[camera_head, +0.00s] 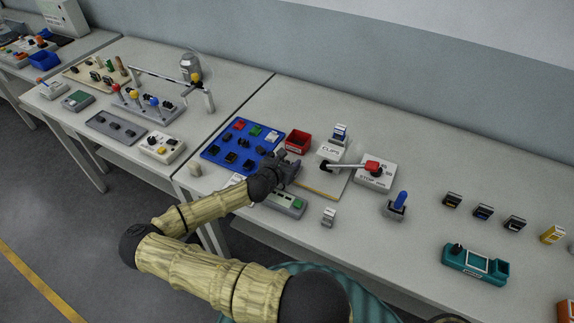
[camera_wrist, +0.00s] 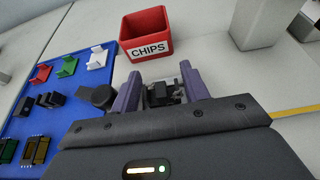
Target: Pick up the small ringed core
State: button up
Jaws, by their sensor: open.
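My gripper (camera_head: 287,170) is over the table at the right edge of the blue tray (camera_head: 212,153). In the wrist view its two purple fingers (camera_wrist: 161,84) stand apart, open. A small dark object (camera_wrist: 160,95) shows between them; I cannot tell whether it is the ringed core, or whether the fingers touch it. A dark rounded piece (camera_wrist: 96,97) lies on the blue tray, just left of the left finger. No ring can be made out on either piece. My gripper's body hides the area below the fingers.
A red CHIPS bin (camera_wrist: 146,47) stands just beyond the fingers. The blue tray (camera_wrist: 100,48) holds red, green, white and dark pieces. A grey-green device (camera_head: 284,203) lies in front.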

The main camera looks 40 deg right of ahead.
jog(key=c, duration=0.7)
jog(key=shift+r, duration=0.1)
jog(key=shift+c, duration=0.3)
notch_tip(320, 180, up, 10)
jog(key=shift+f+b, duration=0.1)
jog(key=shift+b, duration=0.25)
